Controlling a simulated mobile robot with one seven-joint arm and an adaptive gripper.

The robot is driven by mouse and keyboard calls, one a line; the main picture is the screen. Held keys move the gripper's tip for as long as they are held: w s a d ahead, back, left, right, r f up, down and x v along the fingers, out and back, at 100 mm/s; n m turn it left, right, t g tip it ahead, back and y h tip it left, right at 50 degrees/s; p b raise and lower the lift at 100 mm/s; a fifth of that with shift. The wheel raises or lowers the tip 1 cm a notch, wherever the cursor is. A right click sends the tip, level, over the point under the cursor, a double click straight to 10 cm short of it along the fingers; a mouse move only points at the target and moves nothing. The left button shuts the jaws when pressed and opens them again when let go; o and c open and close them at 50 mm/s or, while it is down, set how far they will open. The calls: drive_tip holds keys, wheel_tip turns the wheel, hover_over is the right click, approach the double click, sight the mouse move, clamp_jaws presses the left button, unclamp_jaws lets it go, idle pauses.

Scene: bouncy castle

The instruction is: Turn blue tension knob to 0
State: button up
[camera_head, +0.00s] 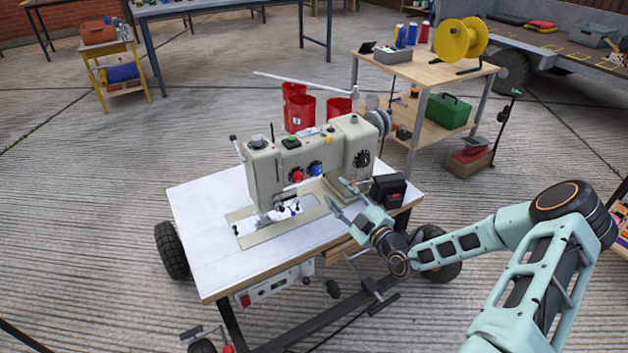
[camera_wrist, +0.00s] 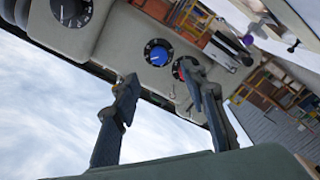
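The blue tension knob (camera_head: 316,169) is on the front of the cream sewing machine (camera_head: 265,171), just right of a red knob (camera_head: 297,176). In the wrist view the blue knob (camera_wrist: 158,53) has a black dial ring with white marks; its setting is too small to read. The red knob (camera_wrist: 182,70) is partly hidden by a finger. My gripper (camera_head: 337,191) is in front of the machine, right of and slightly below the blue knob. In the wrist view its fingers (camera_wrist: 160,78) are apart and empty, with the blue knob beyond the gap, not visibly touched.
A larger black dial (camera_head: 362,159) is on the machine's right end. The white worktable (camera_head: 205,222) is mostly clear at left. A black box (camera_head: 388,191) stands close to my gripper's right. Red containers (camera_head: 299,111) stand behind the machine.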

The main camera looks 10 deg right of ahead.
sight(319, 173)
drive_tip(key=b+x, duration=0.3)
drive_tip(key=x, duration=0.6)
drive_tip(key=shift+w+f+b, duration=0.1)
drive_tip(key=shift+w+b, duration=0.2)
drive_tip(key=shift+w, duration=0.05)
drive_tip(key=shift+w+a, duration=0.25)
drive_tip(key=shift+w, duration=0.25)
clamp_jaws()
